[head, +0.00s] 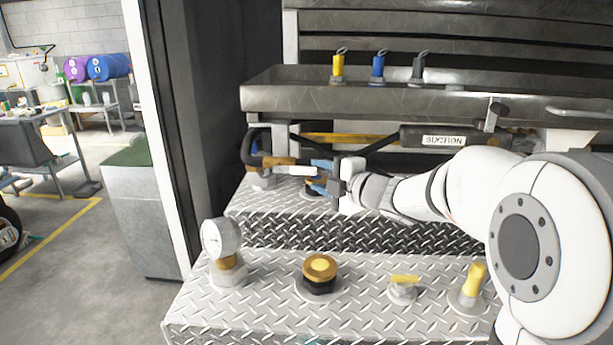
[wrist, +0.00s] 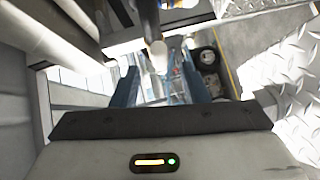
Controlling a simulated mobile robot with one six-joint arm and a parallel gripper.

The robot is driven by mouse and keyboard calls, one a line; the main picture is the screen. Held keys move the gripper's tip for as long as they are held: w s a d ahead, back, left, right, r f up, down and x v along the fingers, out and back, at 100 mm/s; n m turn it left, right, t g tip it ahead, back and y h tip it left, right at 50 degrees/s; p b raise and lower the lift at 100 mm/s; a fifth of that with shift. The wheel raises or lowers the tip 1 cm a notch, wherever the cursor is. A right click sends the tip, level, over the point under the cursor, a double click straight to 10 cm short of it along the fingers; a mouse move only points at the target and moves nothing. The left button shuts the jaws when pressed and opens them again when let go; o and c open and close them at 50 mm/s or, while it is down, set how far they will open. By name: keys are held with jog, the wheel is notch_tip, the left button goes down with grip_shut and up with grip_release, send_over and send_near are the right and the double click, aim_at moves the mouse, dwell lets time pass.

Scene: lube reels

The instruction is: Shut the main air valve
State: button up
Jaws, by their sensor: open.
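No label marks the main air valve, so I cannot tell for certain which part it is. A horizontal brown bar (head: 272,161) with a white end (head: 303,171) sits at the left of the upper step, beside a black hose. My gripper (head: 318,175) is open, with its blue fingers pointing left at the white end. In the wrist view a pale-tipped rod (wrist: 158,54) comes down from the top, between the blue fingers (wrist: 160,80); contact cannot be told. A yellow lever (head: 474,279) and a small yellow handle (head: 404,280) stand on the lower step.
A gauge (head: 220,238) and a brass-topped black fitting (head: 319,272) stand on the lower tread-plate step. A steel tray (head: 330,98) with yellow, blue and black nozzles is above my gripper. The SUCTION wand (head: 444,140) lies behind my arm. Open floor lies left.

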aim_at(309, 173)
jog(key=x, duration=0.6)
jog(key=shift+w+a, duration=0.1)
jog(key=shift+c, duration=0.2)
grip_shut()
jog(key=shift+f, duration=0.1)
